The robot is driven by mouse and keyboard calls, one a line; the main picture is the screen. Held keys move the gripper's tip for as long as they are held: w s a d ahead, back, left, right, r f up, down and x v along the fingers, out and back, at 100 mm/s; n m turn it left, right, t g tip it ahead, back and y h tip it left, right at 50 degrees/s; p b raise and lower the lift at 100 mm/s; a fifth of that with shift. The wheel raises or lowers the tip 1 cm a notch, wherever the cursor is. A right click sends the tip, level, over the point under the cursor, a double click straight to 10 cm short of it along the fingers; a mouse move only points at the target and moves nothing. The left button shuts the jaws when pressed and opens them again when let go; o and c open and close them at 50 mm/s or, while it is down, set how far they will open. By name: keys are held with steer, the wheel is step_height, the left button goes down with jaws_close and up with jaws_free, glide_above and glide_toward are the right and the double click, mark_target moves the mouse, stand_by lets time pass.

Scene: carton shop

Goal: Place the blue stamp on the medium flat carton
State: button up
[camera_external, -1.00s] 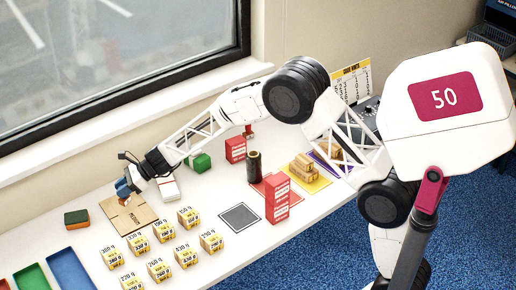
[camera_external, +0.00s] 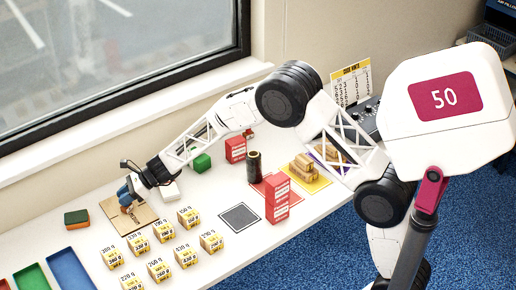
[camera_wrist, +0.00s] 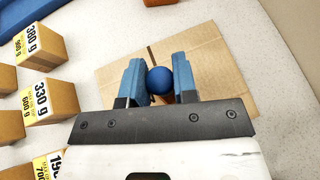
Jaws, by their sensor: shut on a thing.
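The medium flat carton (camera_external: 141,216) is a tan cardboard sheet lying on the white table at the left; it also shows in the wrist view (camera_wrist: 213,50). My gripper (camera_external: 125,198) is over the carton, low and close to it. In the wrist view, the blue fingers (camera_wrist: 158,78) are shut on the blue stamp, whose round blue knob (camera_wrist: 159,80) shows between them. The lower part of the stamp is hidden, so I cannot tell whether it touches the carton.
Several small weight-marked boxes (camera_external: 163,231) stand in front of the carton. A green and orange sponge (camera_external: 76,219) lies to its left, and a blue tray (camera_external: 70,270) is at front left. Red boxes (camera_external: 277,198) and a dark cylinder (camera_external: 254,165) stand farther right.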

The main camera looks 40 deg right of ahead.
steer(key=shift+f, duration=0.1)
steer(key=o, duration=0.9)
steer(key=shift+s+d+r, duration=0.1)
steer(key=shift+d+r, duration=0.3)
steer(key=v, duration=1.1)
